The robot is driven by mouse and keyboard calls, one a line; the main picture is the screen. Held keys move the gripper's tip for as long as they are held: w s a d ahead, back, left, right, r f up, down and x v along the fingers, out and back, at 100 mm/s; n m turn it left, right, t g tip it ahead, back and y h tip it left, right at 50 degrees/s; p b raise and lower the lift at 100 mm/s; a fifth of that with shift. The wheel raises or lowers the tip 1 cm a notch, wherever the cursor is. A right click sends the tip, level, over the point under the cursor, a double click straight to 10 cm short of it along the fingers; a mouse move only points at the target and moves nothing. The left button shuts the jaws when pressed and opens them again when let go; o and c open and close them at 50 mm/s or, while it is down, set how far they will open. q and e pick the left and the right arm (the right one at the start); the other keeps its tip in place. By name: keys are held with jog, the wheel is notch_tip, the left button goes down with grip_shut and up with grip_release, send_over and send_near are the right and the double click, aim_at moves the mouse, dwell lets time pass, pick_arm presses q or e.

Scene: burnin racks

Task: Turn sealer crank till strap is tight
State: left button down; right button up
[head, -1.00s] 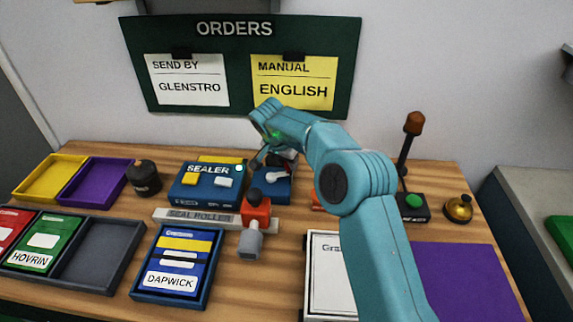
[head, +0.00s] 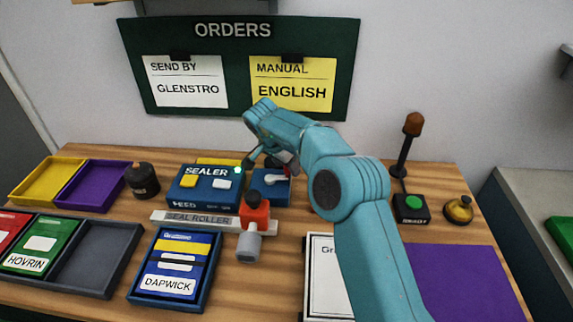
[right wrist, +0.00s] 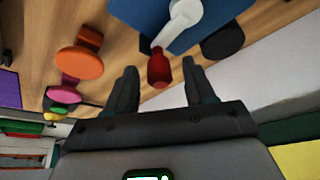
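The sealer (head: 203,197) is a blue box with yellow and white buttons. At its right stands a blue crank unit (head: 270,192) with a white crank arm (head: 272,179). In the right wrist view the crank arm (right wrist: 184,20) ends in a dark red knob (right wrist: 159,70). My right gripper (right wrist: 160,82) is open, with the knob between its two fingers and gaps on both sides. In the head view my right gripper (head: 262,158) is partly hidden beside the crank unit. No strap can be made out. My left gripper is not in view.
A seal roller (head: 185,218) with a red and grey handle lies in front of the sealer. A dark round pot (head: 143,180) stands left of it.

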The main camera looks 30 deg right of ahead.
jog(key=p+v, duration=0.2)
jog(key=v, duration=1.4)
jog(key=shift+r, duration=0.15)
